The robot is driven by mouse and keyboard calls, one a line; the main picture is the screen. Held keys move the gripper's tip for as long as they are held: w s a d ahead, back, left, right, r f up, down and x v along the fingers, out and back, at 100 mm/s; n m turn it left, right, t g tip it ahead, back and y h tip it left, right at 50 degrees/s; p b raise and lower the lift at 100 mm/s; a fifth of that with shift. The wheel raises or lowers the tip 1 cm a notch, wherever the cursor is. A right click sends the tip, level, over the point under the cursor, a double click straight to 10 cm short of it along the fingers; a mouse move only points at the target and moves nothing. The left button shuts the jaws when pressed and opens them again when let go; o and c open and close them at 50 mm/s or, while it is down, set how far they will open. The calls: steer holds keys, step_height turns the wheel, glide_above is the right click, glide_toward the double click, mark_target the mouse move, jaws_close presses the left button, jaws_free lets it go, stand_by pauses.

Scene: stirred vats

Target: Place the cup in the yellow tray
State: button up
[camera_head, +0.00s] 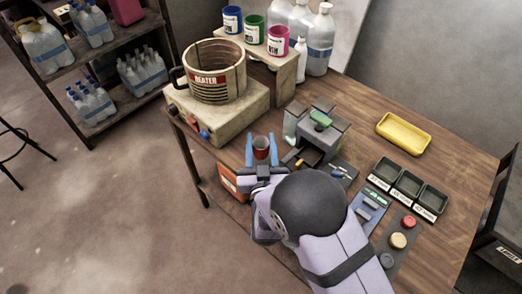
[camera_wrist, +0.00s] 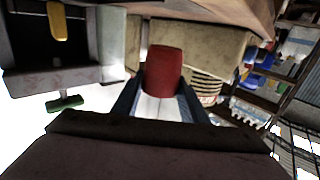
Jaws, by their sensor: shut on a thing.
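The cup is small and red. In the head view the cup (camera_head: 261,147) sits between the blue fingertips of my gripper (camera_head: 261,150), beside the grey machine near the table's left edge. In the wrist view the red cup (camera_wrist: 164,70) is between the two fingers of my gripper (camera_wrist: 160,98), which are shut on it. The yellow tray (camera_head: 404,134) lies on the table at the back right, apart from the gripper. It looks empty. My wrist hides part of the table below the cup.
A grey machine with a green part (camera_head: 318,128) stands between the cup and the tray. The heater pot (camera_head: 214,75) stands on a beige base at the left. Black trays (camera_head: 408,185) and a button panel (camera_head: 398,240) lie at the right. Coloured cans (camera_head: 254,28) stand on a shelf behind.

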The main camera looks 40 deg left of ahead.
mark_target(261, 158)
steer(key=shift+f+p, duration=0.3)
steer(key=shift+f, duration=1.75)
steer(key=shift+f, duration=0.25)
steer(key=o, duration=1)
steer(key=shift+r, duration=0.1)
steer(key=b+v, duration=0.2)
steer(key=v, duration=0.4)
steer(key=shift+a+b, duration=0.1)
steer(key=shift+b, duration=0.25)
steer(key=shift+o, duration=0.4)
steer(key=shift+s+d, duration=0.55)
